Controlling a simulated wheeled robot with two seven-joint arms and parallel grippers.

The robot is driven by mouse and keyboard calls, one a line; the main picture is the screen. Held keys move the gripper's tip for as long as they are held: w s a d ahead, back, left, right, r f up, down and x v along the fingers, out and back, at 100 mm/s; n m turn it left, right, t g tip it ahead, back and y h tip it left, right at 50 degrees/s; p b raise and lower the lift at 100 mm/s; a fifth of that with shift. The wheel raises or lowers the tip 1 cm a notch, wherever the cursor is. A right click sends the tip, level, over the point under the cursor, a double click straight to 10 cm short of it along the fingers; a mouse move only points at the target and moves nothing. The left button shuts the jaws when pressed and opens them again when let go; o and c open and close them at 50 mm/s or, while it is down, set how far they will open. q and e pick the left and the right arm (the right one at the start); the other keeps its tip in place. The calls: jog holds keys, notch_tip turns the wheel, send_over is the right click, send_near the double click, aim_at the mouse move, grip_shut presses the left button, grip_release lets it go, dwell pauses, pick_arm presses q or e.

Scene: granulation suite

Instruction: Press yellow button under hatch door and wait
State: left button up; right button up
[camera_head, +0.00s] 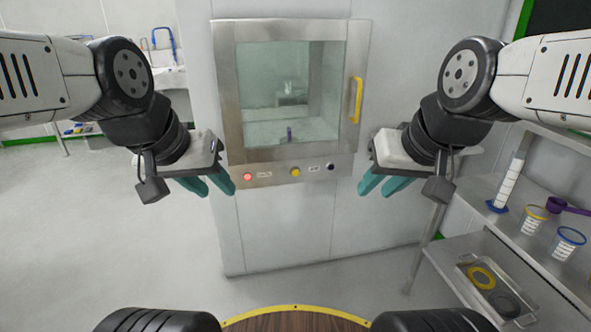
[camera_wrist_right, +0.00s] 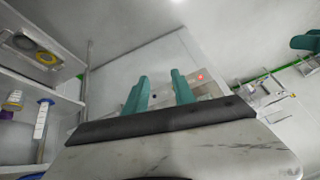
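The hatch door (camera_head: 225,90) is closed, with a large window and a yellow handle (camera_head: 357,100) on its right side. On the metal panel below it, the yellow button (camera_head: 295,171) sits between a glowing red button (camera_head: 248,177) and a black one (camera_head: 330,166). My left gripper (camera_head: 217,188) is open and empty, left of the red button. My right gripper (camera_head: 380,188) is open and empty, right of the black button. In the right wrist view, the red light (camera_wrist_right: 200,77) shows beyond the teal fingers; I cannot make out the yellow button there.
A shelf rack (camera_head: 520,240) stands at the right with a measuring cylinder (camera_head: 508,180), cups, a purple scoop (camera_head: 566,206) and a tray (camera_head: 470,262) of rings. The floor (camera_head: 90,240) at left is clear.

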grip_shut()
dwell(1.5)
